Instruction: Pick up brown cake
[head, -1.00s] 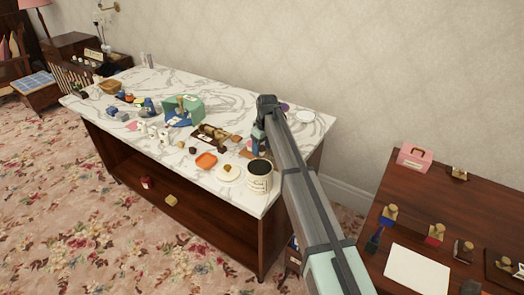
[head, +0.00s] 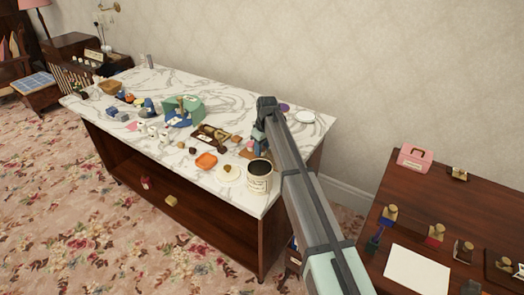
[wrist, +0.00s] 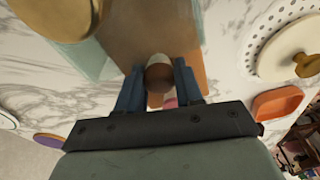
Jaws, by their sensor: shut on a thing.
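A small round brown cake (wrist: 159,74) with a paler top sits between the two blue fingers of my gripper (wrist: 158,84) in the wrist view. The fingers are shut on it, one on each side. In the head view my gripper (head: 259,143) is over the right part of the marble-topped table (head: 280,190), behind the white tub. The arm and fingers hide most of the cake there. I cannot tell how far it is above the surface beneath.
The white tub (head: 259,177), a white plate (head: 229,174) and an orange dish (head: 206,160) stand close in front. A green box (head: 190,108) and several small items lie left. A white dish (head: 304,117) is behind right. The back middle marble is clear.

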